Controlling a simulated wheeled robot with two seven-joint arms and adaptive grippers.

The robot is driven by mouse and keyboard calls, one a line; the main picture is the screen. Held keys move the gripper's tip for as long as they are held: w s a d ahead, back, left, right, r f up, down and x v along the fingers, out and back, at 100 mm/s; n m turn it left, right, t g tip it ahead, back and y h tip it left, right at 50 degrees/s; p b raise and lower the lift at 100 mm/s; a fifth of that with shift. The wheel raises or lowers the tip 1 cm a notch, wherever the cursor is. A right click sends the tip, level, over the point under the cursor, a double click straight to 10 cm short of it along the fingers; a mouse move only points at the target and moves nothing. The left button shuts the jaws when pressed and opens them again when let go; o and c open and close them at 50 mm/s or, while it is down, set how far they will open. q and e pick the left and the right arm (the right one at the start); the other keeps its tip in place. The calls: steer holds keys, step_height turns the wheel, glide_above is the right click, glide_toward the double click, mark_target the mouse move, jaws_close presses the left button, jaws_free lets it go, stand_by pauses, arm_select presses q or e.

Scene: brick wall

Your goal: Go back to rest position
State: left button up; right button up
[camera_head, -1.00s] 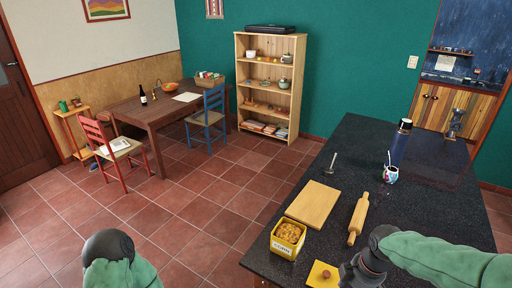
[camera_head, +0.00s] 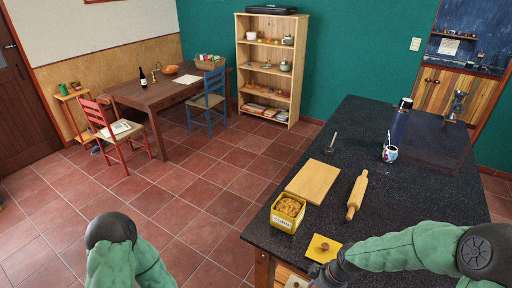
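My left arm (camera_head: 118,250) shows only as a green sleeve with a dark rounded joint at the bottom left, over the floor; its gripper is out of view. My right arm comes in from the lower right over the black counter (camera_head: 400,225). My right gripper (camera_head: 326,276) shows as a dark shape at the bottom edge, by the counter's front left corner. It is partly cut off, so I cannot tell if its fingers are open or shut. I see nothing clearly held in it.
The tiled floor left of the counter is clear.

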steer(key=s+a+f+m+b, duration=0.1)
steer(key=s+a+f+m, duration=0.2)
steer(key=f, duration=0.4)
steer(key=s+a+f+m+b, duration=0.1)
steer(key=s+a+f+m, duration=0.1)
steer(key=f, duration=0.5)
steer(key=s+a+f+m+y+b, duration=0.1)
steer(key=s+a+f+m, duration=0.2)
steer(key=s+f, duration=0.3)
steer(key=shift+a+f+m+b, duration=0.3)
steer(key=shift+a+f+m, duration=0.05)
steer(key=shift+f+m, duration=0.4)
